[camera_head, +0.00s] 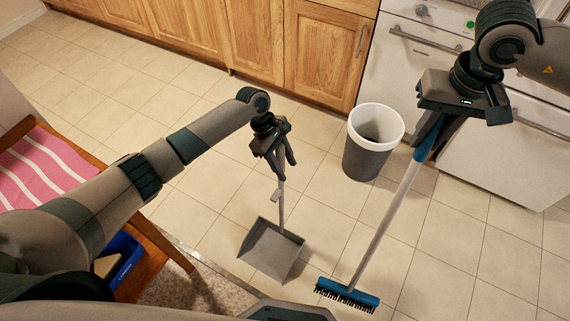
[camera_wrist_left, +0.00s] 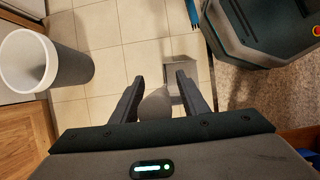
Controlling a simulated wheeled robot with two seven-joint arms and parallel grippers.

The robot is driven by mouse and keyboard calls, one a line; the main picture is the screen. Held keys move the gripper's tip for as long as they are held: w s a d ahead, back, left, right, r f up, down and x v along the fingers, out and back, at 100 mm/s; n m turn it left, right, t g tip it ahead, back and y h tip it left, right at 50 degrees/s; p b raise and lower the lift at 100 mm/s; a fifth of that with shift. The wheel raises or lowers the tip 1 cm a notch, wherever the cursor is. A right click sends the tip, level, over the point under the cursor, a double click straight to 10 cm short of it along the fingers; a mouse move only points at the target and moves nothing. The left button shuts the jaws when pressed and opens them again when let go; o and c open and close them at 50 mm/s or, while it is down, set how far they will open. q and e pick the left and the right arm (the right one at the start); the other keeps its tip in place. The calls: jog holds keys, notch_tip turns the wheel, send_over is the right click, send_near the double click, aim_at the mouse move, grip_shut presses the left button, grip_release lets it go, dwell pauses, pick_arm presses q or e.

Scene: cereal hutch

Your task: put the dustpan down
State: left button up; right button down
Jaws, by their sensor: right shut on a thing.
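The grey dustpan (camera_head: 270,250) stands on the tiled floor with its pan down and its long thin handle (camera_head: 281,205) upright. Its pan also shows in the left wrist view (camera_wrist_left: 183,72). My left gripper (camera_head: 280,170) is above the pan at the top of the handle. Its fingers are apart on either side of the handle top (camera_wrist_left: 155,104), with a visible gap in the left wrist view. My right gripper (camera_head: 428,145) is shut on the blue upper part of a broom handle (camera_head: 385,215). The broom's blue head (camera_head: 347,293) is low, at or near the floor; contact is unclear.
A grey bin with a white rim (camera_head: 368,160) stands between the two grippers, near the wooden cabinets (camera_head: 250,45) and white appliances (camera_head: 400,75). A wooden chair with a pink striped seat (camera_head: 45,170) is at the left. Floor around the dustpan is mostly clear.

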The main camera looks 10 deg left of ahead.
pick_arm(q)
jog(key=v, duration=1.2)
jog(key=shift+d, duration=0.1)
dwell(0.7)
jog(key=s+d+f+m+t+h, duration=0.2)
jog(key=s+d+f+m+t, duration=0.4)
jog(key=d+f+m, duration=0.25)
jog(key=s+a+f+m+y, duration=0.2)
jog(key=s+a+f, duration=0.3)
jog(key=f, duration=0.4)
jog(key=s+a+f+m+y, duration=0.1)
jog(key=s+a+f, duration=0.35)
jog(key=f, duration=0.45)
jog(key=s+a+f+m+y, duration=0.1)
jog(key=s+a+f+m, duration=0.1)
jog(key=s+a+f, duration=0.2)
jog(key=s+a+f+m+g+y, duration=0.1)
jog(key=s+a+f+m+y, duration=0.1)
jog(key=s+f, duration=0.9)
jog(key=s+a, duration=0.1)
jog(key=s, duration=0.5)
jog(key=shift+s+a, duration=0.3)
jog(key=shift+a, duration=0.1)
